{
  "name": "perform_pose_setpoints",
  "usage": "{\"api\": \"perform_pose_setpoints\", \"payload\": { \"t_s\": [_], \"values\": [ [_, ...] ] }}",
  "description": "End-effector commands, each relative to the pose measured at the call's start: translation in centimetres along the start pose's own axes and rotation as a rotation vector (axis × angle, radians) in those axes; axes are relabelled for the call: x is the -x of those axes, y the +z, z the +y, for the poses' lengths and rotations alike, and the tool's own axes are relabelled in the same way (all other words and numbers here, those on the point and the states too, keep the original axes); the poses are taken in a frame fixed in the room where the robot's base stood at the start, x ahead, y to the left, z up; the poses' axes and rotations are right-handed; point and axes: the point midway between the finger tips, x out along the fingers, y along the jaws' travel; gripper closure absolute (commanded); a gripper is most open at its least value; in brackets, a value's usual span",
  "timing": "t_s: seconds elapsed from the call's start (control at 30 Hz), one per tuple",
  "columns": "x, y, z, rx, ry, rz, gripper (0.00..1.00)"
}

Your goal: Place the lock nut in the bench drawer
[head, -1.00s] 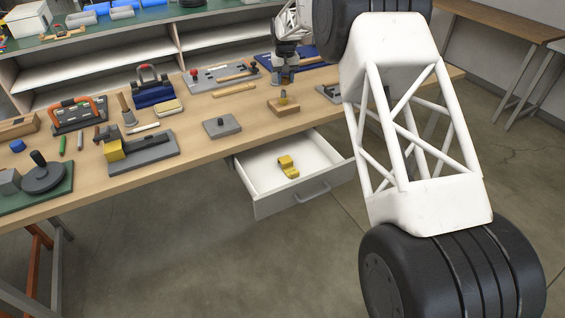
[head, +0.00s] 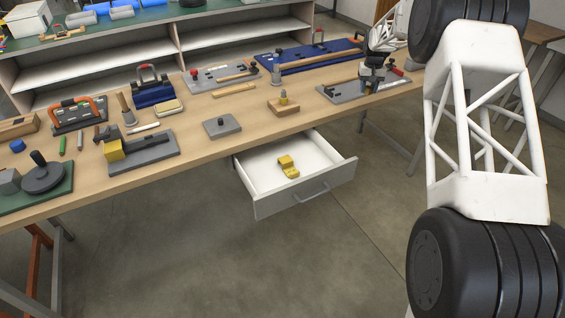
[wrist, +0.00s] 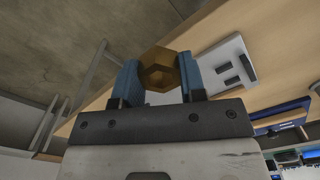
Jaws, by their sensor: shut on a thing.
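The lock nut (wrist: 162,68) is a brass-coloured hexagonal piece, held between the two blue fingers of my gripper (wrist: 158,84) in the wrist view. In the head view my gripper (head: 371,80) is over the right end of the wooden bench, above a grey plate; the nut cannot be made out there. The bench drawer (head: 303,201) is pulled open below the bench's front edge, to the left of my gripper. A yellow bracket-like piece (head: 288,166) lies inside it, with bare white floor around it.
A wooden block with a brass-topped peg (head: 283,106) and a grey plate with a knob (head: 222,126) stand on the bench (head: 200,148) behind the drawer. A grey fixture plate (head: 345,92) lies by my gripper. Tools crowd the left side. The space before the drawer is free.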

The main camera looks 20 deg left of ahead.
Motion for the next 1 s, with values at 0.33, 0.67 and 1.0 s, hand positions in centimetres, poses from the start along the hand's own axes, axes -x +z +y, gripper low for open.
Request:
{"api": "perform_pose_setpoints", "payload": {
  "t_s": [0.33,0.67,1.0],
  "values": [
    [-11.3,5.7,4.9,-0.071,0.0,-0.004,1.0],
    [-21.7,12.7,7.5,-0.127,0.0,-0.004,1.0],
    [-31.2,21.2,9.0,-0.185,0.0,-0.003,1.0]
  ]
}}
